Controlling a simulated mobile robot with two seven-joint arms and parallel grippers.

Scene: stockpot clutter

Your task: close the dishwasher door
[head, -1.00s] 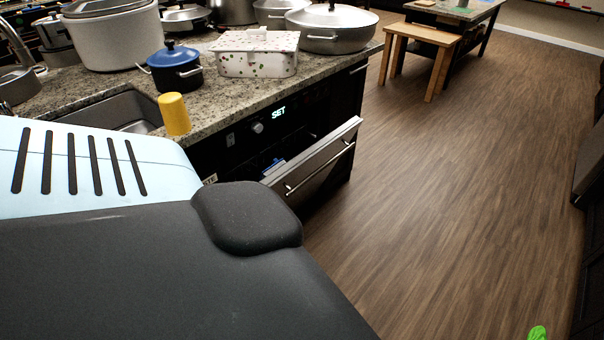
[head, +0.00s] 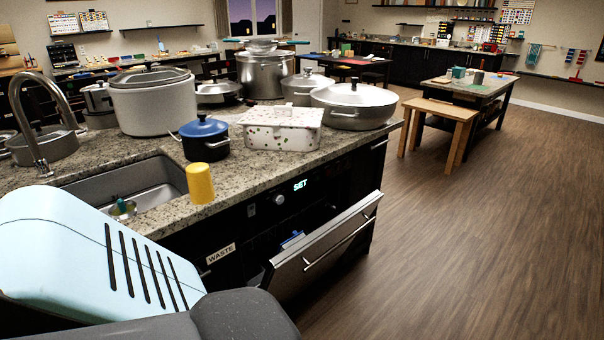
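The dishwasher door (head: 318,268) is steel with a long bar handle (head: 340,244). It is part-way open, tilted outward from the front of the counter. Above it the black control panel shows a lit "SET" display (head: 300,185). A bit of something blue (head: 292,240) shows inside the gap behind the door. Neither of my grippers is in view. A large light-blue and dark part of my own body covers the lower left and hides the floor and cabinet front there.
The granite counter (head: 170,215) holds a yellow cup (head: 200,183), a blue pot (head: 205,138), a speckled white dish (head: 281,128) and several large pots. A sink (head: 120,190) lies left. A wooden bench (head: 437,112) stands behind. The wooden floor (head: 480,240) at right is clear.

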